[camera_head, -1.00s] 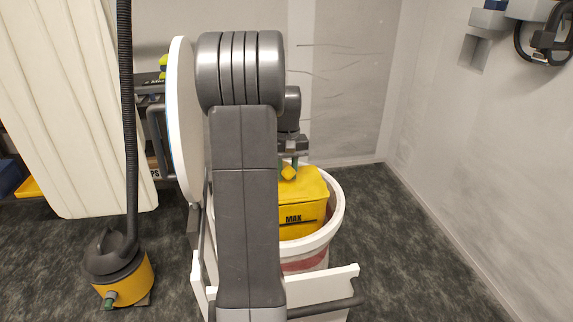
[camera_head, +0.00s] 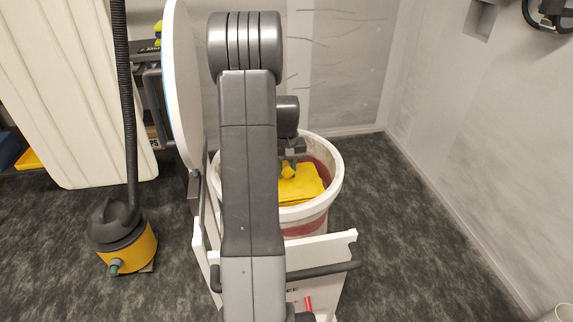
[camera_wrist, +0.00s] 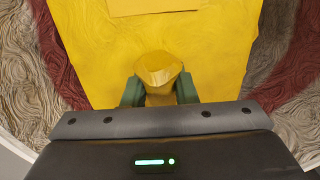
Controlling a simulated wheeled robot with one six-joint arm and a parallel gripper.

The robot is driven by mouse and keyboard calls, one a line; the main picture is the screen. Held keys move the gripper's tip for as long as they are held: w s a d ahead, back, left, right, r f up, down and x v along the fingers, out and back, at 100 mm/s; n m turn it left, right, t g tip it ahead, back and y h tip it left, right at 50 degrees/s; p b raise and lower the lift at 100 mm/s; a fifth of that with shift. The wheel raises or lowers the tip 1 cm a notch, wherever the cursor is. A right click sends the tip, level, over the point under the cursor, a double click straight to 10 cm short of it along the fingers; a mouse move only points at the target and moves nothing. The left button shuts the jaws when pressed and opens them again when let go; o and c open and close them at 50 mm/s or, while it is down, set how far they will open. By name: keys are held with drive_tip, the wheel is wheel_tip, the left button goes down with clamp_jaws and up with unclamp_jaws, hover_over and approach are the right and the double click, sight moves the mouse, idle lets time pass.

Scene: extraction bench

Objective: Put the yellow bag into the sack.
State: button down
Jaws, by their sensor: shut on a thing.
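The yellow bag (camera_head: 302,185) sits inside the mouth of the white-rimmed round sack (camera_head: 333,187), below the rim level in the head view. My gripper (camera_head: 289,170) is over the sack and shut on the bag's top knob. In the wrist view my gripper (camera_wrist: 160,92) has its green fingertips on both sides of that knob, and the yellow bag (camera_wrist: 205,45) fills the middle. The sack's wrinkled grey and red inner wall (camera_wrist: 290,75) shows around the bag. The bag's underside is hidden, so I cannot tell whether it rests on the bottom.
A white panel with a dark handle bar (camera_head: 325,270) stands in front of the sack. A yellow and black vacuum (camera_head: 122,238) with a hose is at the left. A tall cream panel (camera_head: 75,90) leans behind it.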

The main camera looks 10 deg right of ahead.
drive_tip(key=c, duration=1.2)
unclamp_jaws()
drive_tip(key=shift+o, duration=0.2)
wheel_tip(320, 180, up, 12)
drive_tip(key=shift+w, duration=0.15)
